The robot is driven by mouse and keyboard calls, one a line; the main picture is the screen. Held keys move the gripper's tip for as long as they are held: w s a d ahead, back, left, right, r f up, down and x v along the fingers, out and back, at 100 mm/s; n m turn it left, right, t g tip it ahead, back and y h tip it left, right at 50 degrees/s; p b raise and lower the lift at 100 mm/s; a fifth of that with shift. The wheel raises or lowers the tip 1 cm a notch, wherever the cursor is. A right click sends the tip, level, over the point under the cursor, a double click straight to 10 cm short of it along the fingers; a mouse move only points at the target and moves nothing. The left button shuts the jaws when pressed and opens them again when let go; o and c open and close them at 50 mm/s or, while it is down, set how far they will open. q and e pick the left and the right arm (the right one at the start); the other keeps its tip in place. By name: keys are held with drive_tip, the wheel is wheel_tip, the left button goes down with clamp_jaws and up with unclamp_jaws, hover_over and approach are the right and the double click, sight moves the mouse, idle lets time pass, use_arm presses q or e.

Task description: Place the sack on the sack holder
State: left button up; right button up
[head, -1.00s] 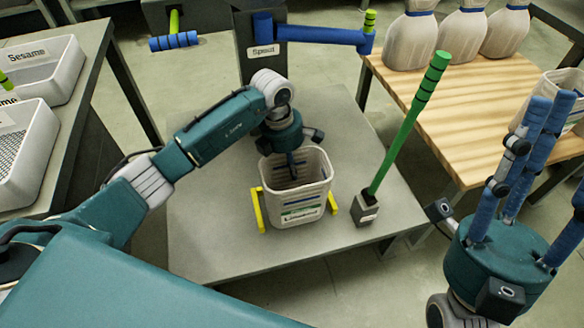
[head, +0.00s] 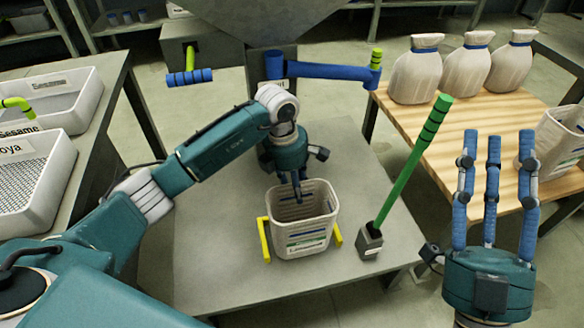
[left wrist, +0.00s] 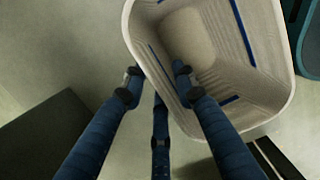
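Several whitish sacks with blue bands stand on the wooden table at the upper right of the head view; one is the left sack (head: 415,77). My right gripper (head: 493,150) points upward at the right, open and empty.
The bin stands between yellow brackets (head: 337,237) on a grey table (head: 215,265). A green lever (head: 410,160) rises right of it. A blue bar (head: 325,69) crosses behind. Whitish trays (head: 40,205) sit at the left. The wooden table (head: 425,125) has free room in front of the sacks.

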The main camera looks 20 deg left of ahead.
use_arm(q)
wheel_tip(320, 180, up, 7)
drive_tip(key=a+p, duration=0.1)
drive_tip(key=p, duration=0.1)
drive_tip(key=shift+s, duration=0.2)
use_arm(e)
drive_tip(key=w+f+g+h, duration=0.2)
drive_tip(key=w+f+g, duration=0.3)
drive_tip(key=f, duration=0.5)
drive_tip(key=shift+w+f+g, duration=0.2)
drive_tip(key=shift+f+g, duration=0.1)
drive_tip(key=shift+g, duration=0.2)
